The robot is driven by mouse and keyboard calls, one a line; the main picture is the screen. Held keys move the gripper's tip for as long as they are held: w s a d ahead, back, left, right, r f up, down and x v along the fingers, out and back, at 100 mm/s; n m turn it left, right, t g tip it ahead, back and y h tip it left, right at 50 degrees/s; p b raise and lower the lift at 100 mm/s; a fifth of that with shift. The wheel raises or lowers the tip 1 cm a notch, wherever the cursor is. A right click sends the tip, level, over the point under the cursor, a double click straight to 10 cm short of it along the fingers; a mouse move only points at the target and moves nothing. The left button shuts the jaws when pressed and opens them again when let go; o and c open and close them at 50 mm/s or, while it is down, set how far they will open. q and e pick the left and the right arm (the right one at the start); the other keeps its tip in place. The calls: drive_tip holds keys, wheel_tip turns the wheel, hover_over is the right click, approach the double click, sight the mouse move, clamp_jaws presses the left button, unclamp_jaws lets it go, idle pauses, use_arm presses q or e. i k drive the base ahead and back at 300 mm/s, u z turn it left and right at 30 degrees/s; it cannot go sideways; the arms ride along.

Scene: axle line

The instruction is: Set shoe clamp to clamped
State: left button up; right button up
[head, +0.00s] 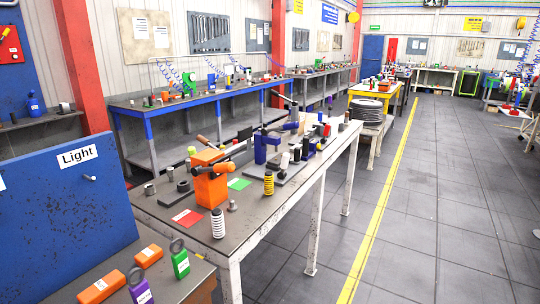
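No gripper of mine is in the head view. No label in view names the shoe clamp, so I cannot tell for certain which fixture it is. An orange block fixture (211,187) with a dark lever arm and a brown handle stands on the near end of the middle workbench (258,218). Behind it a blue-purple fixture (262,148) stands on a grey base plate. Another fixture with a raised lever (291,115) stands farther back. Whether any of them is clamped is too small to tell.
A blue panel (75,215) labelled "Light" stands at near left. Orange (102,287), purple (139,287) and green (181,264) tagged items lie before it. Yellow (269,184) and white (218,224) springs stand at the workbench edge. The floor right of the yellow line (377,215) is mostly clear.

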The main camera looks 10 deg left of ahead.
sight(282, 174)
drive_tip(key=u, duration=0.15)
drive_tip(key=i, duration=1.1)
drive_tip(key=z, duration=1.5)
drive_tip(key=i, duration=1.85)
drive_tip(key=u, duration=3.5)
